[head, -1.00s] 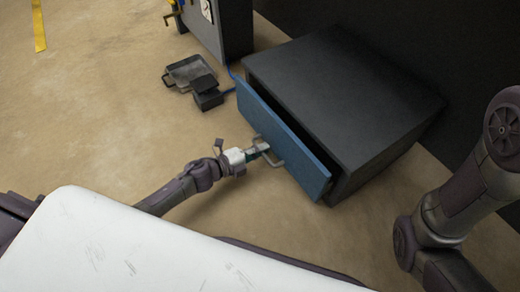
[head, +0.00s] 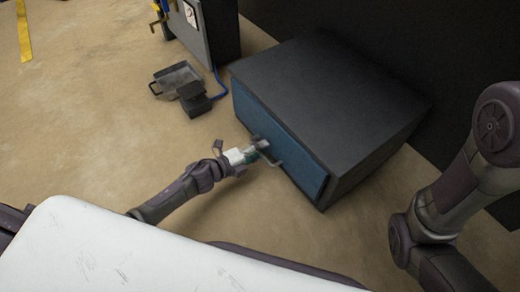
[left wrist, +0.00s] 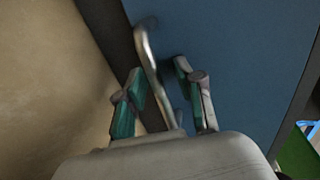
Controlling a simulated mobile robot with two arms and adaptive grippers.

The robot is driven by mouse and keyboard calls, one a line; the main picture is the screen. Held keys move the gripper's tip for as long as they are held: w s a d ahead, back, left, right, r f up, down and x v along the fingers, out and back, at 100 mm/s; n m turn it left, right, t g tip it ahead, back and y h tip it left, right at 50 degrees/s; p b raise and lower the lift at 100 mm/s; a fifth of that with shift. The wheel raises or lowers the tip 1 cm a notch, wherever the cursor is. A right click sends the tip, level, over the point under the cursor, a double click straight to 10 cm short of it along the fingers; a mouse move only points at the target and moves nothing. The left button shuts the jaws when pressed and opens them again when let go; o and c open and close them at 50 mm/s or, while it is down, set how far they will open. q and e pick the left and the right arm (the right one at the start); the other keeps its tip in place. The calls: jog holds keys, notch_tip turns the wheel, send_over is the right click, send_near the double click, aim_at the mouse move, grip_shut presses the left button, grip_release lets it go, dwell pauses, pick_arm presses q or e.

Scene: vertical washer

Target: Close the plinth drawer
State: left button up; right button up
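The plinth drawer (head: 300,158) has a blue front in a dark grey plinth box (head: 340,85). Its front looks flush or almost flush with the box in the head view. A metal bar handle (head: 272,161) stands out from the front. My left gripper (head: 264,147) is at the handle; in the left wrist view its two teal-padded fingers (left wrist: 155,85) stand apart on either side of the handle bar (left wrist: 150,55). I cannot tell whether the pads touch it. My right arm shows at the right of the head view, but its gripper is out of view.
A grey tray (head: 176,77) and a small black box (head: 195,99) with a blue hose lie on the floor left of the plinth box. A grey cabinet (head: 215,35) stands behind them. A dark wall rises behind the plinth box.

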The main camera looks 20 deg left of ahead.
pick_arm(q)
jog(key=v, duration=1.2)
jog(key=shift+f, duration=0.1)
